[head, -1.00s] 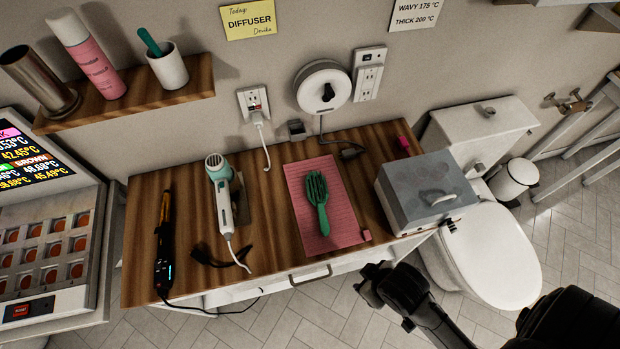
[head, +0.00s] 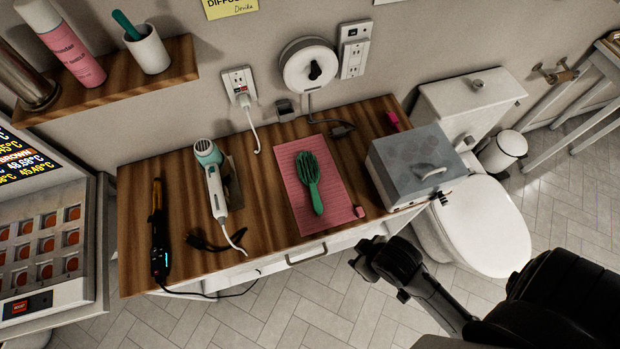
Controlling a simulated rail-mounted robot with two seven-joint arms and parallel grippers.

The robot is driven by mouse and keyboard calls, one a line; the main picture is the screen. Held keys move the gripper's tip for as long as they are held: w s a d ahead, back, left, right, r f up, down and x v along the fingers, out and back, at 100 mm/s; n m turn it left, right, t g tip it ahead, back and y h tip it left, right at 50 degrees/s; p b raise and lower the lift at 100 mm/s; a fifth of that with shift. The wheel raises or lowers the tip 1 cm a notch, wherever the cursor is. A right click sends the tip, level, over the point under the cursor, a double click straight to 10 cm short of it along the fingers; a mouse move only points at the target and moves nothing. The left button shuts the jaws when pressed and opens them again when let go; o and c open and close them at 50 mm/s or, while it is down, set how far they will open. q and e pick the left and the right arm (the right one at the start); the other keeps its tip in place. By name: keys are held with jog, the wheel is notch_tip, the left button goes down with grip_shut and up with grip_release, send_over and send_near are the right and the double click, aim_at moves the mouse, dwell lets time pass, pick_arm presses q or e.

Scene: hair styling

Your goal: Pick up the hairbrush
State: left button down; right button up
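The green hairbrush (head: 309,180) lies on a pink mat (head: 334,206) on the wooden counter, its bristle head toward the wall and its handle toward the front edge. My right gripper (head: 358,268) is in front of the counter, below and to the right of the mat, apart from the brush. It is dark and seen from above, so I cannot tell whether its fingers are open or shut. My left gripper is not in view.
A hair dryer (head: 213,182) and a curling iron (head: 158,240) with cords lie left of the mat. A grey box (head: 415,168) stands right of it. A shelf (head: 110,84) hangs at upper left. A toilet (head: 485,225) stands at right.

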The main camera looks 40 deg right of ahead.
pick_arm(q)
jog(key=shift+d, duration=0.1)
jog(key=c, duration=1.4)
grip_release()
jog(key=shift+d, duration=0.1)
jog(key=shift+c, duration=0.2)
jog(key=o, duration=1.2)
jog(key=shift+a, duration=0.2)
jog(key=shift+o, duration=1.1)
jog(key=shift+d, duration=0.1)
